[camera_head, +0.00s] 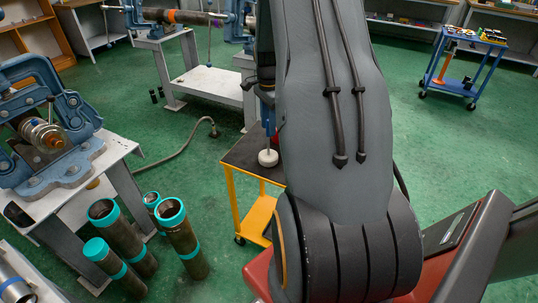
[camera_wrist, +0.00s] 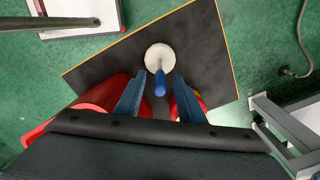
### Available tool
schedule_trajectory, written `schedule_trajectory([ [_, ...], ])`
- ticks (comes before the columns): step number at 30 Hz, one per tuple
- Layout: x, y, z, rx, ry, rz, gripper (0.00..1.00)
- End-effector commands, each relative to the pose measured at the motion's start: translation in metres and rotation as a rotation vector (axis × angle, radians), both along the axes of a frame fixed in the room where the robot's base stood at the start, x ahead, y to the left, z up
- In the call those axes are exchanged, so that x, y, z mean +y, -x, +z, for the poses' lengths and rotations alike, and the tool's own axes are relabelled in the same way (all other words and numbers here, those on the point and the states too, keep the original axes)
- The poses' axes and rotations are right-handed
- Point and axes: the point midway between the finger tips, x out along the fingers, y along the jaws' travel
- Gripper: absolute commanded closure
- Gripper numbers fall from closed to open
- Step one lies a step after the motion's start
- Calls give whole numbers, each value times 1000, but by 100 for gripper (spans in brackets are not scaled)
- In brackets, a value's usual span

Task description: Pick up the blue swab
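The blue swab has a blue handle (camera_wrist: 160,84) and a round white head (camera_wrist: 158,57). In the wrist view it stands with its head down on the dark top of a yellow cart, handle pointing up towards me. My gripper (camera_wrist: 160,80) is open, with one blue finger on each side of the handle and a visible gap on both sides. In the head view the white head (camera_head: 268,158) shows at the cart top, left of my arm. My arm hides much of the gripper there.
The yellow cart (camera_head: 259,216) has a dark top. Red objects (camera_wrist: 96,96) stand on it close beside my fingers. Several pipes with teal bands (camera_head: 121,235) and a vise bench (camera_head: 120,150) are at left. A blue cart (camera_head: 457,85) stands far right. Green floor is free between.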

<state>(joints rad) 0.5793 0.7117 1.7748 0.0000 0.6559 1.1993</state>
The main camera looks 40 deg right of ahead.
Motion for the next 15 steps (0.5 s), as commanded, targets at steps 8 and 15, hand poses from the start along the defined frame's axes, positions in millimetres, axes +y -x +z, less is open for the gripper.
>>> schedule_trajectory([
  [8, 0, 0, -24, 0, 0, 1, 65],
  [15, 0, 0, -25, -1, 1, 1, 66],
])
